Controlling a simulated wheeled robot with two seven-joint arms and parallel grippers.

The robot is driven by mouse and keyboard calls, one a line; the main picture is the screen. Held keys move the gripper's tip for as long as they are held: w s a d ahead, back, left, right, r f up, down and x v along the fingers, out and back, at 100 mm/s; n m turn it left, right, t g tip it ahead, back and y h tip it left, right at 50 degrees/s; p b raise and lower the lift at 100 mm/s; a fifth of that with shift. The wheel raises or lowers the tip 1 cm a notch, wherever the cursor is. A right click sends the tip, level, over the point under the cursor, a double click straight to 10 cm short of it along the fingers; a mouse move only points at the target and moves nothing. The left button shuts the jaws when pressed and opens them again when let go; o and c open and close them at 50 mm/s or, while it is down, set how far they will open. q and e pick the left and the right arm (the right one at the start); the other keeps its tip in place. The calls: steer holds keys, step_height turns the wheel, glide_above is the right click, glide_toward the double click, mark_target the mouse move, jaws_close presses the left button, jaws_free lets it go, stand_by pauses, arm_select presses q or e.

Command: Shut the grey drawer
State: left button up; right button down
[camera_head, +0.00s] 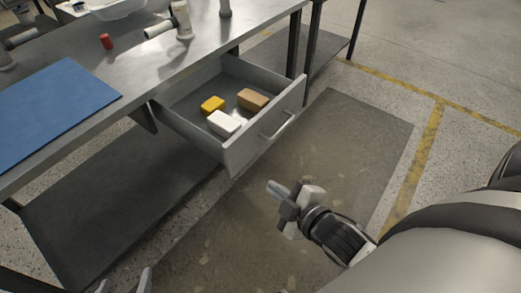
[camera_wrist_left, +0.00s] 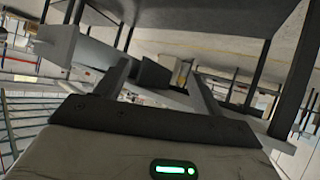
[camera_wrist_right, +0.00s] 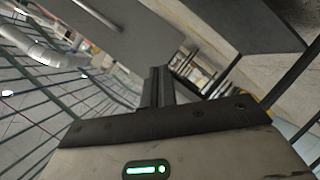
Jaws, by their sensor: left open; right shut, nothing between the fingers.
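The grey drawer (camera_head: 205,148) is pulled open from under the metal workbench in the head view. Its front panel, with a bar handle (camera_head: 278,126), faces the lower right. Inside lie a yellow block (camera_head: 212,104), a tan block (camera_head: 252,99) and a white block (camera_head: 223,123). My right gripper (camera_head: 277,190) is shut and empty, in front of and below the drawer front, apart from it. Its closed fingers also show in the right wrist view (camera_wrist_right: 158,88). My left gripper (camera_head: 125,281) is open and empty at the bottom edge, well away from the drawer; its parted fingers show in the left wrist view (camera_wrist_left: 160,80).
The workbench (camera_head: 150,75) carries a blue mat (camera_head: 60,110), a red cylinder (camera_head: 106,41), white fittings (camera_head: 180,20) and a white shell (camera_head: 118,8). A lower shelf (camera_head: 110,205) runs beneath it. The dark floor patch (camera_head: 340,150) before the drawer is clear.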

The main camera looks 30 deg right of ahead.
steer(key=w+d+f+n+t+b, duration=0.1)
steer(key=d+n, duration=0.2)
steer(key=n, duration=0.3)
steer(key=w+d+n+t+b, duration=0.1)
steer(key=d+n+t, duration=0.1)
steer(key=n, duration=0.3)
steer(key=n+y+b, duration=0.2)
steer(key=n+y, duration=0.3)
steer(key=n, duration=1.3)
glide_toward(248, 146)
steer(key=x, duration=0.6)
steer(key=shift+w+a, duration=0.15)
steer(key=shift+w, duration=0.25)
arm_select(q)
steer(key=shift+d+f+t, duration=0.25)
steer(key=shift+f+t, duration=0.15)
steer(key=shift+f, duration=0.4)
steer(key=shift+f, duration=0.1)
